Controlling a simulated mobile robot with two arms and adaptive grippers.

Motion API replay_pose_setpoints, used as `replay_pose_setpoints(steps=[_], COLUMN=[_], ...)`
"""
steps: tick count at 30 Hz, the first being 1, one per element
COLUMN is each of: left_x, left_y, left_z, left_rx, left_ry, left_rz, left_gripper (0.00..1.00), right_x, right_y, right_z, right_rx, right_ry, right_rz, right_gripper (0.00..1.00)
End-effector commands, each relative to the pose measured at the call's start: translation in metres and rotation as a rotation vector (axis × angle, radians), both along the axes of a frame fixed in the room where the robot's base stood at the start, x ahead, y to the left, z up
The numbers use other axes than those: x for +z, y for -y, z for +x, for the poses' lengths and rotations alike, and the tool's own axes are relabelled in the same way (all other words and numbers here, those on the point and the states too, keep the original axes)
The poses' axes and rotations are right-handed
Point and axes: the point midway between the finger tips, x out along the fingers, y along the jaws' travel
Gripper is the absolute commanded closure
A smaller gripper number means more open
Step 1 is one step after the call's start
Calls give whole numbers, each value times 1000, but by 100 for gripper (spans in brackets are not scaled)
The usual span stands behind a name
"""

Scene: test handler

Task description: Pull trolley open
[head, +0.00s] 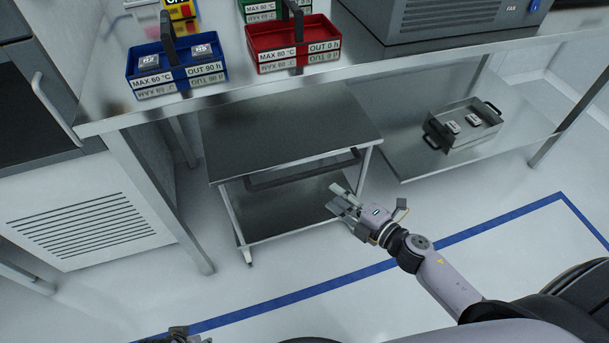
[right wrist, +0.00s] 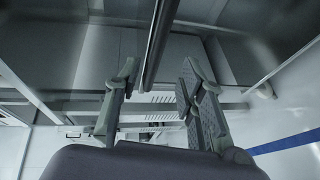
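The trolley (head: 285,126) is a two-shelf metal cart under the steel bench, with a dark bar handle (head: 303,170) along its front edge. My right gripper (head: 335,199) is just in front of and below the handle, towards its right end. In the right wrist view my right gripper (right wrist: 152,88) has its fingers spread apart, and the handle (right wrist: 153,45) runs lengthwise ahead of the gap between them. The fingers do not appear closed on it. Of my left gripper (head: 190,337), only a small dark part shows at the bottom edge of the head view.
A blue basket (head: 176,72) and a red basket (head: 293,48) stand on the bench (head: 215,101). A grey machine (head: 440,25) stands at the right. A metal tray (head: 462,126) sits on the lower shelf. Bench legs flank the trolley; the floor in front is clear, with blue lines.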

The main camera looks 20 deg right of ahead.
Motion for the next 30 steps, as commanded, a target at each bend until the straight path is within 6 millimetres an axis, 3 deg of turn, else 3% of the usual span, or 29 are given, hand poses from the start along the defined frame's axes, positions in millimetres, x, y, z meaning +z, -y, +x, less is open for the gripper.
replay_pose_setpoints(steps=[16, 22, 30], left_x=[30, 41, 44], left_y=[-1, -1, -1], left_z=[3, 2, 2], left_rx=[3, 4, 4], left_ry=[18, 24, 25], left_rz=[0, -1, -2], left_gripper=[57, 57, 57], right_x=[-20, -24, -24], right_y=[-44, -52, -53], right_z=[96, 112, 115], right_rx=[-1, -2, -1], right_ry=[1, -1, -1], right_rz=[2, 2, 2], right_gripper=[64, 64, 64])
